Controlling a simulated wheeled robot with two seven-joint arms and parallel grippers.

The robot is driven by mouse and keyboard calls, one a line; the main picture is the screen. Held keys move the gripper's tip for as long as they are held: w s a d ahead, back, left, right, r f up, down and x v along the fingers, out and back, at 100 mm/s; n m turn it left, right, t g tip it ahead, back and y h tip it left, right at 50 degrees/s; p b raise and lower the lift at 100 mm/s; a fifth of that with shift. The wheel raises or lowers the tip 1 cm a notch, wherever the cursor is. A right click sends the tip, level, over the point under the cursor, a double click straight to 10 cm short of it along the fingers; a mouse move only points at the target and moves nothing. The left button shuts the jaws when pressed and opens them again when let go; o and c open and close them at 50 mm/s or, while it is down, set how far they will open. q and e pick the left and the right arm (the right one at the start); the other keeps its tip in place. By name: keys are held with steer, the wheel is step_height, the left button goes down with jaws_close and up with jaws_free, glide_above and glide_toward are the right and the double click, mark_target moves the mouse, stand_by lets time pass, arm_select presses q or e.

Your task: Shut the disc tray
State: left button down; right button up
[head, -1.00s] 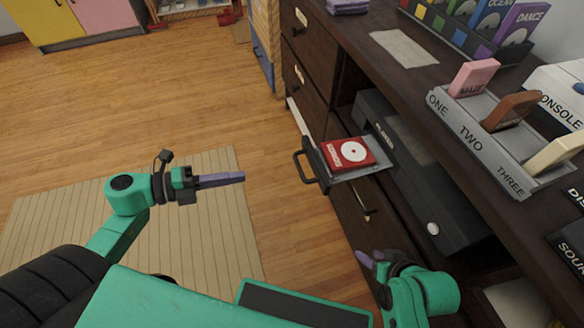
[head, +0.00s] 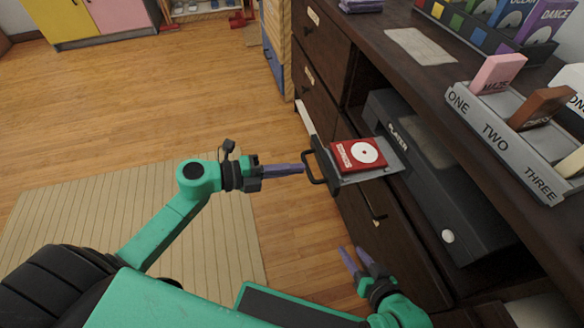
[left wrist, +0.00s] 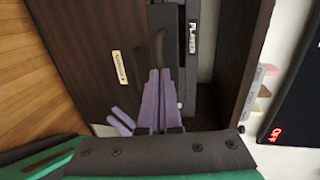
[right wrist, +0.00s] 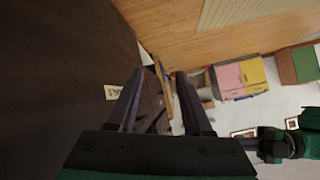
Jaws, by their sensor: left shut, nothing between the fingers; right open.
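The disc tray (head: 384,169) sticks out of the dark player (head: 420,150) in the cabinet bay. A red disc case (head: 350,157) with a white disc picture lies on the tray. A black handle (head: 314,167) is at the tray's outer end. My left gripper (head: 302,169) is shut and empty, its fingertips at or close to the handle; I cannot tell whether they touch. In the left wrist view its purple fingers (left wrist: 158,98) point toward the player (left wrist: 191,40). My right gripper (head: 352,254) is open and empty, low beside the drawer fronts and below the tray.
The dark cabinet top (head: 400,75) carries a grey rack (head: 500,143) labelled ONE, TWO, THREE with coloured cartridges. Drawers (head: 315,95) with handles lie beyond and below the tray. The wooden floor (head: 200,100) left of the cabinet is clear, with a striped mat (head: 100,200).

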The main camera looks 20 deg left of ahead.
mark_target(364, 153)
arm_select(q)
steer(key=r+p+x, duration=0.1)
steer(key=x, duration=0.4)
steer(key=r+p+x, duration=0.1)
steer(key=x, duration=0.5)
steer(key=r+p+x, duration=0.1)
steer(key=x, duration=0.5)
steer(key=shift+w+d+r, duration=0.25)
steer(key=shift+d+r, duration=0.1)
steer(key=shift+d, duration=0.25)
steer(key=shift+d+r, duration=0.1)
steer(key=shift+r, duration=0.05)
arm_select(e)
steer(key=s+d+r+g+h, duration=0.2)
steer(key=d+r+g, duration=0.1)
steer(key=d, duration=0.3)
steer(key=shift+r+g+h, duration=0.15)
steer(key=shift+g+h, duration=0.25)
steer(key=shift+g, duration=0.2)
arm_select(q)
steer(key=shift+w+r, duration=0.1)
